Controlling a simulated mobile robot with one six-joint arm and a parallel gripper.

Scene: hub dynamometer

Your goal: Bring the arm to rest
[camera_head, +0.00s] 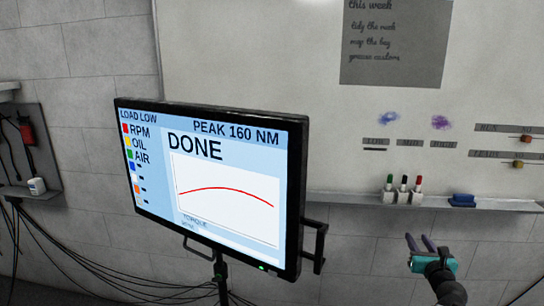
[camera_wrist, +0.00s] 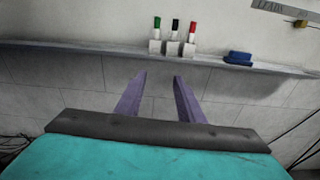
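My gripper (camera_head: 420,242) is at the lower right of the head view, in front of the wall below the whiteboard ledge. In the wrist view its two purple fingers (camera_wrist: 160,92) stand apart with nothing between them. The gripper is open and empty. My dark arm below it runs out of the bottom of the head view.
A monitor (camera_head: 215,180) on a stand reads "DONE" and "PEAK 160 NM". The ledge (camera_head: 350,200) holds several markers (camera_head: 403,190) and a blue eraser (camera_head: 463,200). A white cup (camera_head: 37,186) stands at left. Cables hang along the lower wall.

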